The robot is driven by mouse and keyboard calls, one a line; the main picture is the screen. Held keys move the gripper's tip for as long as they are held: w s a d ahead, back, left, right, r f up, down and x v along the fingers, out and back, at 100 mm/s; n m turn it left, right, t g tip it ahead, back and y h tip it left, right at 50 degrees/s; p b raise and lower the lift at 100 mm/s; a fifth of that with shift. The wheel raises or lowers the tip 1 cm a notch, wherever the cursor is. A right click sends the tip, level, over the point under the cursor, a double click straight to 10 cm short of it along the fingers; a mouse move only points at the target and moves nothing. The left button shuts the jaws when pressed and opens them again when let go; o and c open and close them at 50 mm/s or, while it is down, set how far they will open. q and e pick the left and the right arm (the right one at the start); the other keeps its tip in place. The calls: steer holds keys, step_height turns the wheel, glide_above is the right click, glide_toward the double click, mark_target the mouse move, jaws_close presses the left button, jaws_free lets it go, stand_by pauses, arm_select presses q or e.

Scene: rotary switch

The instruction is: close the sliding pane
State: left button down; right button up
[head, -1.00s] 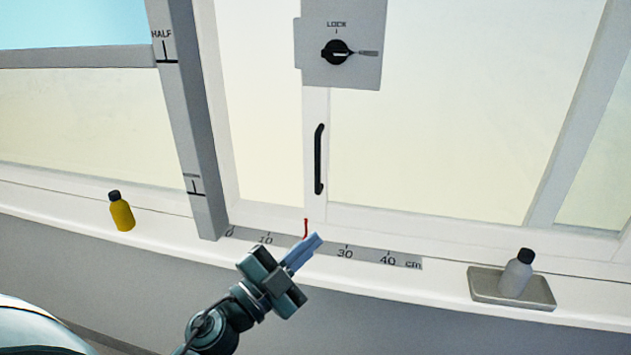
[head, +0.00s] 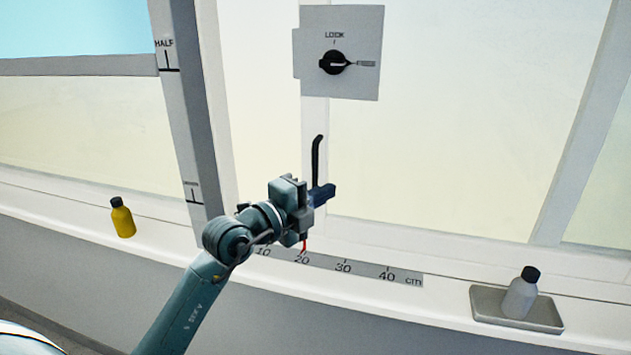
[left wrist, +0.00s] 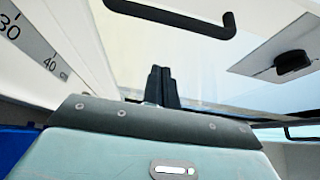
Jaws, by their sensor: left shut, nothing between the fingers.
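The sliding pane (head: 440,140) is a pale glazed panel in a white frame. Its black vertical handle (head: 317,158) is on the left stile; my left gripper hides its lower end in the head view. The handle also shows in the left wrist view (left wrist: 180,17), beyond the fingers. A red pointer (head: 304,244) on the pane's lower edge is near 20 on the cm scale (head: 345,267). My left gripper (head: 328,194) is shut and empty, in front of the handle's lower part; I cannot tell whether it touches. My right gripper is not in view.
A rotary switch (head: 334,62) on a grey plate above the handle points right, toward FREE. A grey post (head: 188,110) stands left of the pane. A yellow bottle (head: 123,218) and a grey bottle (head: 521,294) on a tray (head: 485,301) stand on the sill.

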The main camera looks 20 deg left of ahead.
arm_select(q)
steer(key=w+a, duration=0.2)
steer(key=w, duration=0.1)
steer(key=shift+w+a, duration=0.1)
steer(key=shift+a, duration=0.3)
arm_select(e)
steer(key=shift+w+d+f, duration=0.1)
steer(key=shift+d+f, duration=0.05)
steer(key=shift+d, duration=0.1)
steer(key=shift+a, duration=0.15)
arm_select(q)
steer(key=shift+a, duration=0.1)
